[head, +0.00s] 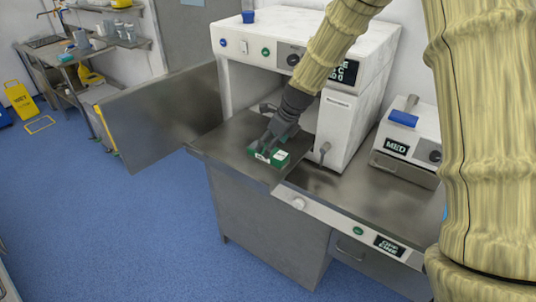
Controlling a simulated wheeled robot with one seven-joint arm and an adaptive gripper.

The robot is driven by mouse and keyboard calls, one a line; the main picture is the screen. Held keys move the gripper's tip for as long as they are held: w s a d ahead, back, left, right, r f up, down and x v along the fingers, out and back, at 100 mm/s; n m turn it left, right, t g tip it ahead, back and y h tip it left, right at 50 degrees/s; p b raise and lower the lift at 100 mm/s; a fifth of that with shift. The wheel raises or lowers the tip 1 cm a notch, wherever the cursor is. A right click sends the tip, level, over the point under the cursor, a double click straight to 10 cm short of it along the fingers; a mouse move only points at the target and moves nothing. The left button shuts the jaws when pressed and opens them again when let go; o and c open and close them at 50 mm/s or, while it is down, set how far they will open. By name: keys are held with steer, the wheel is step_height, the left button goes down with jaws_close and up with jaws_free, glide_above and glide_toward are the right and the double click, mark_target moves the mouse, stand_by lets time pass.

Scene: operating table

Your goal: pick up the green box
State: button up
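The green box (280,158), with white labels, lies on a metal shelf (215,147) in front of the open white cabinet. My gripper (265,148) points down from above and reaches the left and back part of the box. The dark fingers overlap the box in the view and seem to be around or against it. The far finger is partly hidden, so I cannot tell whether they close on the box.
The white cabinet (372,100) stands behind the shelf, with its metal door (150,118) swung open to the left. A white device marked MED (410,140) stands at the right on the metal counter (345,190). Blue floor (120,220) is free at the left. A yellow sign (20,100) stands far left.

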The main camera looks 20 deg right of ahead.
steer(key=shift+s+f, duration=0.1)
steer(key=shift+f, duration=0.1)
steer(key=p+x, duration=0.1)
steer(key=x, duration=0.2)
steer(key=shift+p, duration=0.35)
steer(key=shift+a+f, duration=0.15)
steer(key=shift+f, duration=0.4)
steer(key=shift+w+f, duration=0.2)
steer(key=shift+w, duration=0.15)
steer(key=shift+r, duration=0.1)
steer(key=c, duration=1.3)
